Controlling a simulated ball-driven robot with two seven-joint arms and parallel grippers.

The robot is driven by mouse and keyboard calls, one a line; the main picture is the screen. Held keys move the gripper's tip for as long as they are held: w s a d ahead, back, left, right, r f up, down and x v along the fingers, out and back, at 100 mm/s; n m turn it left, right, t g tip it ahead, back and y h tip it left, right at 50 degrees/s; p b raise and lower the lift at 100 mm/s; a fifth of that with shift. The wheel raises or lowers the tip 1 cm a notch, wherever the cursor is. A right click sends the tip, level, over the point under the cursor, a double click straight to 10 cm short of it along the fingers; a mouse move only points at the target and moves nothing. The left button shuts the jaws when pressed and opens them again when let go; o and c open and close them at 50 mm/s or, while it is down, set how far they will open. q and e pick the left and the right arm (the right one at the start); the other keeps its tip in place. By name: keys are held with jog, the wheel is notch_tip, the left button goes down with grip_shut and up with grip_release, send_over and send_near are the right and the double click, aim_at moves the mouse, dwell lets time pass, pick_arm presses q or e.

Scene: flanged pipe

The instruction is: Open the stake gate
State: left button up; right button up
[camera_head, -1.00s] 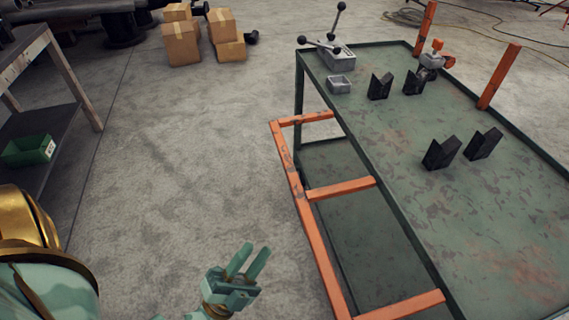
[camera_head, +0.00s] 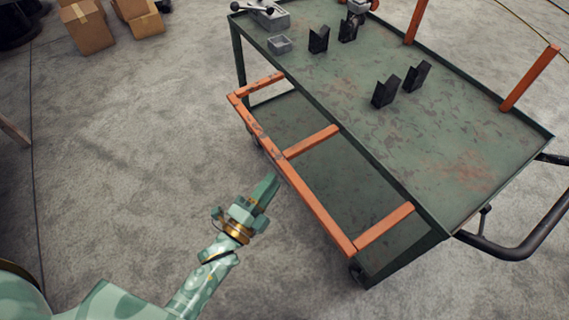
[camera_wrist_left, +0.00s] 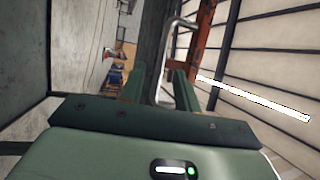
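The stake gate is an orange, worn frame (camera_head: 316,205) along the near-left side of the green cart (camera_head: 455,175). It has one long rail and three short bars, and it stands out from the cart's side. My left gripper (camera_head: 268,188) is just left of the long rail, near where the middle bar joins it; I cannot tell whether it touches. In the left wrist view its two fingers (camera_wrist_left: 160,88) are apart, with a dark upright bar seen beyond the gap. An orange bar (camera_wrist_left: 203,42) shows to the right of them. My right gripper is out of view.
Black V-shaped blocks (camera_head: 385,92) and a small grey box (camera_head: 280,44) stand on the cart top. Two orange posts rise at the far side (camera_head: 530,78). A black handle (camera_head: 520,240) sticks out at the right.

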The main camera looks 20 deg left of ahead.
aim_at(285, 165)
pick_arm(q)
jog(key=b+x, duration=0.1)
jog(key=x, duration=0.5)
jog(key=shift+w+d, duration=0.1)
jog(key=shift+w, duration=0.2)
grip_shut()
